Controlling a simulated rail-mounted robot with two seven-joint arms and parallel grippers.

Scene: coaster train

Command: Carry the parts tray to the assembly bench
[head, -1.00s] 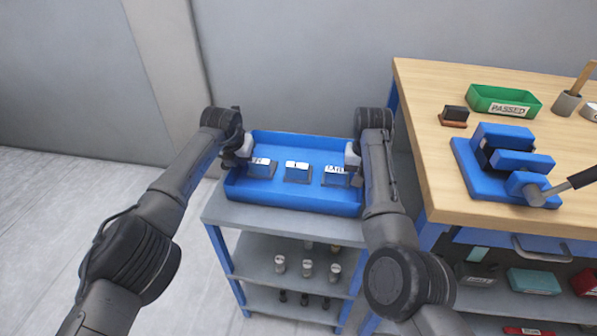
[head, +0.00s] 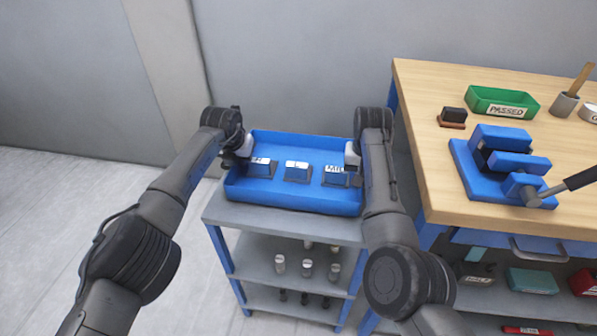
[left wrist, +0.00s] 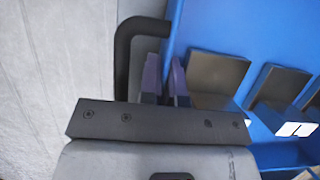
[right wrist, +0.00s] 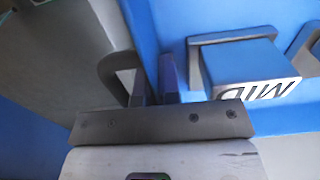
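The blue parts tray (head: 290,198) sits level on a grey shelf cart. Several blocks with white labels stand inside it. My left gripper (head: 246,150) is at the tray's left end and my right gripper (head: 352,154) at its right end. In the left wrist view the fingers (left wrist: 165,82) close around the tray wall, beside a dark loop handle (left wrist: 126,55). In the right wrist view the fingers (right wrist: 154,82) straddle the opposite wall the same way, next to another dark handle (right wrist: 112,66). The fingertips' lower ends are partly hidden.
The wooden assembly bench (head: 425,150) stands right of the cart (head: 280,240), its top higher. The bench's left front corner is clear. A wall is behind.

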